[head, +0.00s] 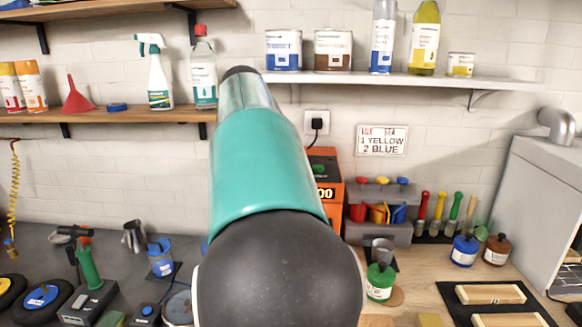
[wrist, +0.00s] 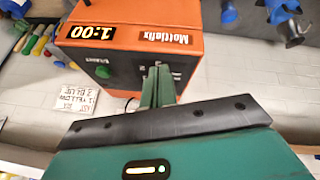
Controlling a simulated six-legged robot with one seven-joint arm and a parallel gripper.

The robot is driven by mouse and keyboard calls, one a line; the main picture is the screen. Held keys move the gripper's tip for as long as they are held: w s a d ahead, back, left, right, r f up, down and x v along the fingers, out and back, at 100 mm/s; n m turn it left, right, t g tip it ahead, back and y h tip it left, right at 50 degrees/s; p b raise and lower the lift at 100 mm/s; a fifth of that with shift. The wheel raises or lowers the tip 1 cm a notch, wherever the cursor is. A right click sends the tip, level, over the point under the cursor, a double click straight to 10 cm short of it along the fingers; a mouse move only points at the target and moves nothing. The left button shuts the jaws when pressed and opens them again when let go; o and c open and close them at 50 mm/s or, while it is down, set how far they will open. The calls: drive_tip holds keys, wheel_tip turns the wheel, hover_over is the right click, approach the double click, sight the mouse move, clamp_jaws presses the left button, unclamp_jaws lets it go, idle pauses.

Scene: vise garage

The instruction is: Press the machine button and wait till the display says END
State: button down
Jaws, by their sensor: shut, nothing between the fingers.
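The orange machine (wrist: 185,48) fills the upper middle of the wrist view. Its display (wrist: 92,29) reads 1:00. A round green button (wrist: 103,72) shows on its darker panel, left of my fingers. In the head view the machine (head: 333,165) stands on the bench, mostly hidden behind my arm; only the end of its display (head: 326,194) shows. My gripper (wrist: 158,70) is shut and empty, with its green fingers in front of the machine panel, to the right of the button in the wrist view. I cannot tell whether the fingertips touch the panel.
A grey rack (head: 380,228) of small coloured items stands right of the machine. A shelf (head: 400,80) with cans hangs above. A wall sign (head: 382,139) is behind. The left bench holds tools and jars.

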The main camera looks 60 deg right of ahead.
sight(315, 168)
drive_tip(key=s+d+r+m+g+h, duration=0.1)
drive_tip(key=s+d+r+m+g, duration=0.1)
drive_tip(key=d, duration=0.5)
drive_tip(key=s+d+r+m+g+h, duration=0.1)
drive_tip(key=s+d+r+g, duration=0.2)
drive_tip(key=d, duration=0.4)
wheel_tip(315, 168, up, 2)
drive_tip(key=shift+s+d+r+m+h, duration=0.15)
drive_tip(key=shift+s+m+h, duration=0.25)
drive_tip(key=shift+s, duration=0.35)
drive_tip(key=shift+f, duration=4.45)
drive_tip(key=shift+w+f, duration=0.1)
drive_tip(key=shift+f, duration=0.35)
